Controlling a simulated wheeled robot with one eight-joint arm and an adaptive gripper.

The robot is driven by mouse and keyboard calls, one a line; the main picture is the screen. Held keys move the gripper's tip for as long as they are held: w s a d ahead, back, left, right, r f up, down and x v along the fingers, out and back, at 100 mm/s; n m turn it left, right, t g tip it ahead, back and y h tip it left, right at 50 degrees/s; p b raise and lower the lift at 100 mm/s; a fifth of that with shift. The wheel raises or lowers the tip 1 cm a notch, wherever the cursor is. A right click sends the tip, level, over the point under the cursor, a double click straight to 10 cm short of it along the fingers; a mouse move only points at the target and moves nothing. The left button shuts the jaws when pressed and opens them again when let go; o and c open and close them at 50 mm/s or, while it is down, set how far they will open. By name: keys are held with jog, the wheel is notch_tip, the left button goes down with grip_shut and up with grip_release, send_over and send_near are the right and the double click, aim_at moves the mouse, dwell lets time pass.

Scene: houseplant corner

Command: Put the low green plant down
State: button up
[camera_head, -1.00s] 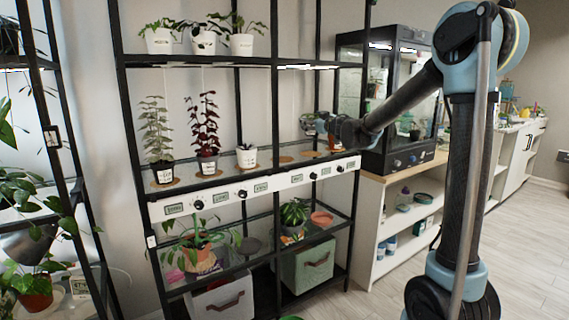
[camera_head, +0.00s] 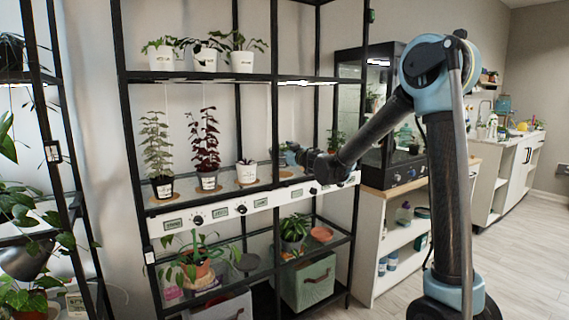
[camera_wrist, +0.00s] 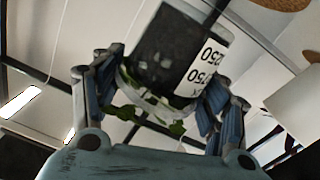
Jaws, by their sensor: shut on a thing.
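My gripper (camera_wrist: 160,105) is shut on a dark pot (camera_wrist: 170,50) with a white label reading 250. Green leaves (camera_wrist: 155,108) of the low plant show between the fingers, below the pot in the wrist view, which looks upside down. In the head view my gripper (camera_head: 293,156) is at the right part of the middle shelf (camera_head: 225,195), right of the small potted plant (camera_head: 246,172). The held plant is mostly hidden there. I cannot tell whether its pot touches the shelf.
A dark red plant (camera_head: 206,140) and a pale green plant (camera_head: 156,145) stand left on the shelf. A cork coaster (camera_head: 285,173) lies bare near my gripper. Another green plant (camera_head: 335,138) is just right. The upper shelf (camera_head: 200,76) hangs above.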

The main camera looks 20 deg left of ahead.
notch_tip(320, 180, down, 4)
jog(key=shift+r, duration=0.15)
jog(key=o, duration=0.9)
